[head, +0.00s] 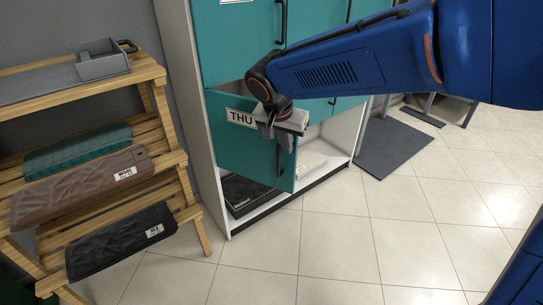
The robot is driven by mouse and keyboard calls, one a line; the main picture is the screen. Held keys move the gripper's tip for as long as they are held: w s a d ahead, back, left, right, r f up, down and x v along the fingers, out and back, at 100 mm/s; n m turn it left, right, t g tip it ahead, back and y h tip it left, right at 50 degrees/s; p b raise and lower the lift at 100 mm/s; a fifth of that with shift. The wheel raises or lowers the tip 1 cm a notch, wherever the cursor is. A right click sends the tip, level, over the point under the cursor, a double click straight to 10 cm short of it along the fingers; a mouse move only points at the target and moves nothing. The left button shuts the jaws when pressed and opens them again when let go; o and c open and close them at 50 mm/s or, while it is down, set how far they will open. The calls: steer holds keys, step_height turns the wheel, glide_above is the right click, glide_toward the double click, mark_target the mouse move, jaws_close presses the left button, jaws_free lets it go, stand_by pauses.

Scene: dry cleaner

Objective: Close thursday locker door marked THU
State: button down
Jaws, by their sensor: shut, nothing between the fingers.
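The teal locker door marked THU (228,150) is at the lower part of the white locker cabinet (182,75). It stands partly open, swung out from the cabinet, with the compartment showing behind and below it. Its dark upright handle (279,160) is near its right edge. My gripper (268,132) is shut and empty in front of the door, close to the label and the handle. I cannot tell whether it touches the door. My blue arm reaches in from the right and hides part of the cabinet front.
Dark folded items (242,193) and a pale one (310,160) lie in the cabinet bottom. A wooden rack (160,130) with folded, tagged garments (80,185) and a grey tray (100,62) stands at left. A dark mat (393,150) lies right of the cabinet. The tiled floor in front is clear.

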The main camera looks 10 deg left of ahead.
steer(key=w+a+n+y, duration=0.1)
steer(key=w+n, duration=0.3)
steer(key=w, duration=0.6)
steer(key=w+a+n+g+y, duration=0.1)
steer(key=w+a+n+y, duration=0.1)
steer(key=w, duration=0.9)
steer(key=w+a+n+y, duration=0.1)
steer(key=w+a+n, duration=0.3)
steer(key=w+n, duration=0.3)
steer(key=w, duration=0.3)
steer(key=shift+w, duration=0.2)
steer(key=shift+r, duration=0.2)
steer(key=shift+y, duration=0.3)
